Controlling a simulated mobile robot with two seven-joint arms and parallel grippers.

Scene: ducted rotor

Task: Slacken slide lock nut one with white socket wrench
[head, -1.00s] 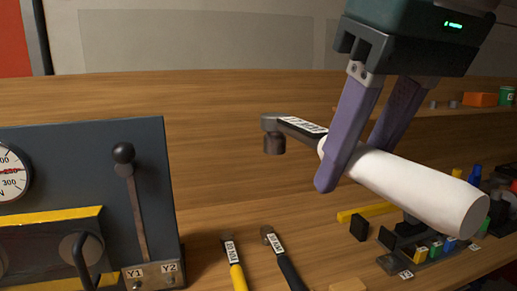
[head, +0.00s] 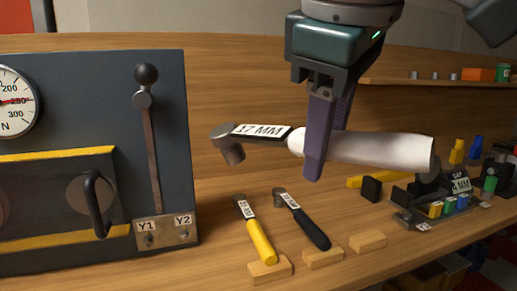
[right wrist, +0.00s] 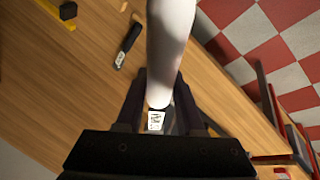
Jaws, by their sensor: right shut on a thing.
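My right gripper (head: 322,140) is shut on the handle of the white socket wrench (head: 380,150), which is labelled 17 MM. The wrench is held level in the air above the bench, its dark socket (head: 233,154) at the left end pointing down. In the right wrist view the white handle (right wrist: 168,50) runs up from between the jaws. A dark panel (head: 110,100) stands at the left; its plate (head: 165,231) is marked Y1 and Y2, with small nut-like fittings below the marks. I cannot tell which is slide lock nut one. My left gripper is not in view.
A yellow-handled wrench (head: 258,240) and a black-handled wrench (head: 308,228) lie on wooden blocks below. A lever (head: 149,140) and a black handle (head: 97,205) stick out from the panel. A cluttered fixture (head: 435,205) stands at the right.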

